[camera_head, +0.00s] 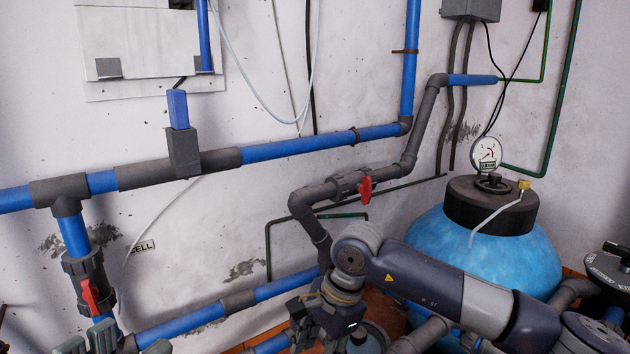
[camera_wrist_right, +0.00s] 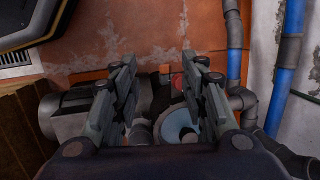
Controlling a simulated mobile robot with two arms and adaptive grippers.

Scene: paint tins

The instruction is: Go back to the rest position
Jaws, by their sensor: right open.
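My right arm comes in from the right in the head view, in front of the blue tank. Its gripper (camera_head: 318,318) hangs low near the bottom edge, beside the lower blue pipe. In the right wrist view the right gripper (camera_wrist_right: 163,95) has its two grey fingers well apart, with nothing held between them. Pump parts and a round blue-and-white part (camera_wrist_right: 180,127) show behind and between the fingers; I cannot tell how far away they are.
A blue tank (camera_head: 495,262) with a gauge (camera_head: 487,155) stands at the right. Blue and grey pipes (camera_head: 290,146) run along the white wall, with red valve handles (camera_head: 365,190) and (camera_head: 90,297). A wooden box (camera_wrist_right: 22,130) stands at the left in the wrist view.

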